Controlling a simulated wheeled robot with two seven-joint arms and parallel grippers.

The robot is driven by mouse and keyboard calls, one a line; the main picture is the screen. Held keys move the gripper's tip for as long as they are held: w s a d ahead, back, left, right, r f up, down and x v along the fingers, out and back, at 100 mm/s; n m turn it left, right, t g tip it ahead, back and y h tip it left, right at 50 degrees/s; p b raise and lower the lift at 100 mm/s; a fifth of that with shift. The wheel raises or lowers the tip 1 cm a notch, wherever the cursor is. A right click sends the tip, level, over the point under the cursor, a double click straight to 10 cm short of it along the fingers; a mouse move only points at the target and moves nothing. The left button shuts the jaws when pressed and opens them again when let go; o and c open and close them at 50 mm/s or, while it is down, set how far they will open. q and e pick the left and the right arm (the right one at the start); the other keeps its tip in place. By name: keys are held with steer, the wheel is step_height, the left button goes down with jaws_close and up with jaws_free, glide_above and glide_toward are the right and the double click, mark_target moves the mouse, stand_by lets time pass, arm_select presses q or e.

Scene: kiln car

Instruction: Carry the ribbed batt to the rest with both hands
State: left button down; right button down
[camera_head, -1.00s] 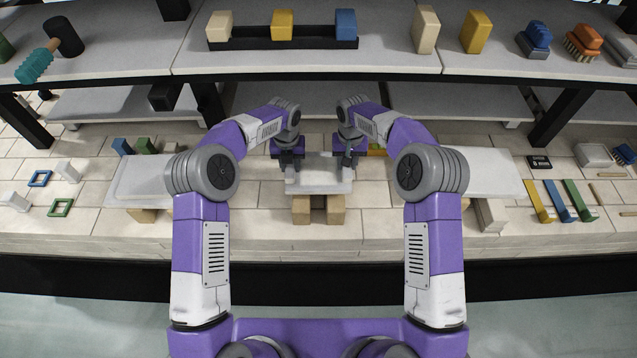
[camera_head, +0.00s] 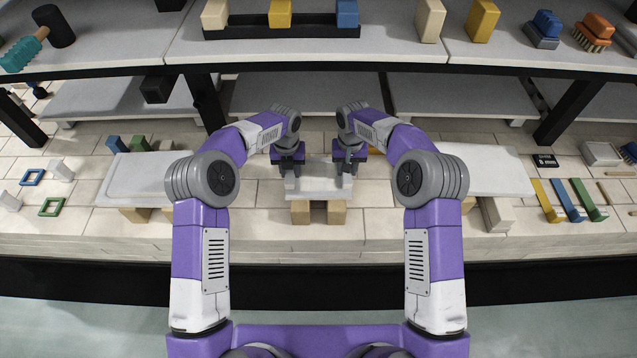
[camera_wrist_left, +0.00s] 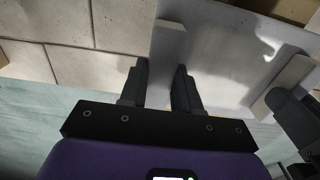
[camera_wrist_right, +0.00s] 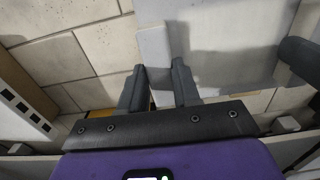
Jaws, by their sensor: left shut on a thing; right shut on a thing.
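The ribbed batt (camera_head: 319,184) is a pale grey slab with an upright rib on each side, in the middle of the head view. My left gripper (camera_head: 290,168) is shut on its left rib, which shows between the fingers in the left wrist view (camera_wrist_left: 171,40). My right gripper (camera_head: 347,166) is shut on the other rib, seen in the right wrist view (camera_wrist_right: 154,50). Two tan blocks (camera_head: 318,214) show below the batt's front edge. I cannot tell whether the batt touches them. The arms partly hide the batt's far side.
A pale slab (camera_head: 130,185) on blocks stands at left and another pale slab (camera_head: 495,172) at right, each close to my arms. The upper shelf (camera_head: 390,55) runs across above.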

arm_select(q)
steer(key=c, duration=0.8)
jaws_free()
arm_select(e)
steer(key=c, duration=0.8)
jaws_free()
steer(key=shift+r, duration=0.1)
